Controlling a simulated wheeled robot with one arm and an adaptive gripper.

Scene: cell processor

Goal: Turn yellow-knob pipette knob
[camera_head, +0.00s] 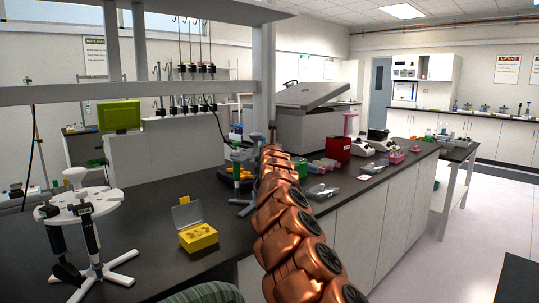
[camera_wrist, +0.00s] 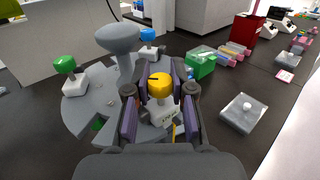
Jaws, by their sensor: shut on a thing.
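The yellow knob (camera_wrist: 160,86) tops a pipette whose pale body (camera_wrist: 163,114) shows just below it in the wrist view. My gripper (camera_wrist: 161,92) is around the knob, with one purple-padded finger on each side, shut on it. The pipette hangs on a round grey stand (camera_wrist: 82,118) with a rounded centre post (camera_wrist: 118,38). A green-knob pipette (camera_wrist: 65,66) and a blue-knob pipette (camera_wrist: 148,35) hang on the same stand. In the head view, the stand (camera_head: 240,157) is partly hidden by my copper arm, and the yellow knob and gripper cannot be made out.
A second, white pipette stand (camera_head: 80,212) and an open yellow box (camera_head: 198,237) stand on the dark bench (camera_head: 150,200). A red container (camera_wrist: 243,36) is farther back.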

